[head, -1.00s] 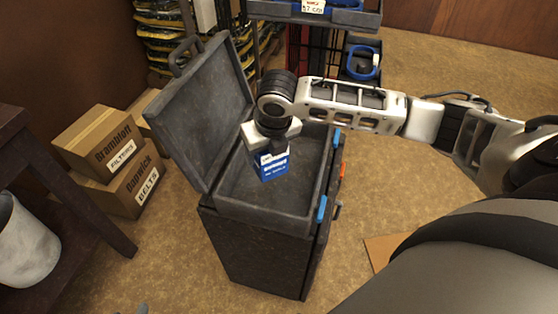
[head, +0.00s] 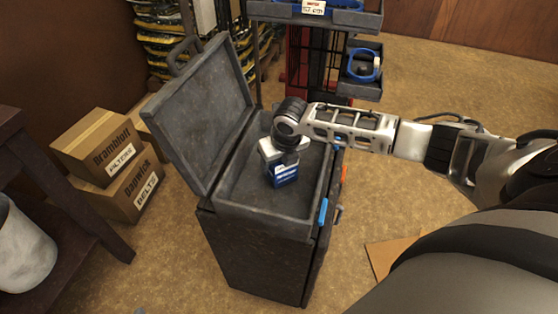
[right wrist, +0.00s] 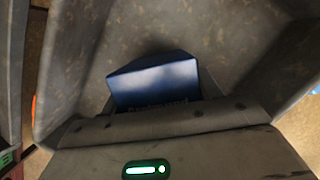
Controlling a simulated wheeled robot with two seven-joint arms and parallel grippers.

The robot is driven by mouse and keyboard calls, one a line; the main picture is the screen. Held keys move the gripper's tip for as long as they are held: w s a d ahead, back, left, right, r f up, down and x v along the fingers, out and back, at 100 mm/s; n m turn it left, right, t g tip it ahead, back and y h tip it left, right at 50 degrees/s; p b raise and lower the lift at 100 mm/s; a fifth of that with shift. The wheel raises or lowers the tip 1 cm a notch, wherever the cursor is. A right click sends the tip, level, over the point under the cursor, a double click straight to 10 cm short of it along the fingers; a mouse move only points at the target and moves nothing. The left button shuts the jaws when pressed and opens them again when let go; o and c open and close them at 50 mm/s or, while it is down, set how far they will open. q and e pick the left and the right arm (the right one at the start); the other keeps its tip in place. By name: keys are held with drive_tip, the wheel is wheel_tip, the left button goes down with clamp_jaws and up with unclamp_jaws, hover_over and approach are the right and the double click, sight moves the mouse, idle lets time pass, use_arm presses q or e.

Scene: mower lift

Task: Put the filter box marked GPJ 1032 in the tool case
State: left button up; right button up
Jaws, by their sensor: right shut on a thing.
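The tool case (head: 230,193) is dark grey, with its lid (head: 200,118) open to the left. My right gripper (head: 284,168) reaches into the open case from above and is shut on a blue and white filter box (head: 286,178). In the right wrist view the box's blue side (right wrist: 155,82) shows between the case walls, and its lettering is too dark to read. The box is low inside the case; I cannot tell whether it touches the floor. The marking GPJ 1032 is not legible. My left gripper is not in view.
Cardboard boxes marked Brambloft filters (head: 100,145) and Danwick belts (head: 135,190) are stacked left of the case. A dark table (head: 60,190) with a white bucket (head: 25,250) stands at far left. A rack with trays (head: 362,88) stands behind the case.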

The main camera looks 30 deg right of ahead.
drive_tip(key=o, duration=1.2)
drive_tip(key=shift+f, duration=0.1)
drive_tip(key=shift+r, duration=0.3)
drive_tip(key=p+v, duration=0.2)
drive_tip(key=v, duration=0.8)
drive_tip(key=shift+r, duration=0.3)
drive_tip(key=shift+s+r, duration=0.2)
drive_tip(key=shift+r, duration=0.35)
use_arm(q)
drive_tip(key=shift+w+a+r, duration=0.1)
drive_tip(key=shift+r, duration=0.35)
use_arm(e)
drive_tip(key=shift+f, duration=0.1)
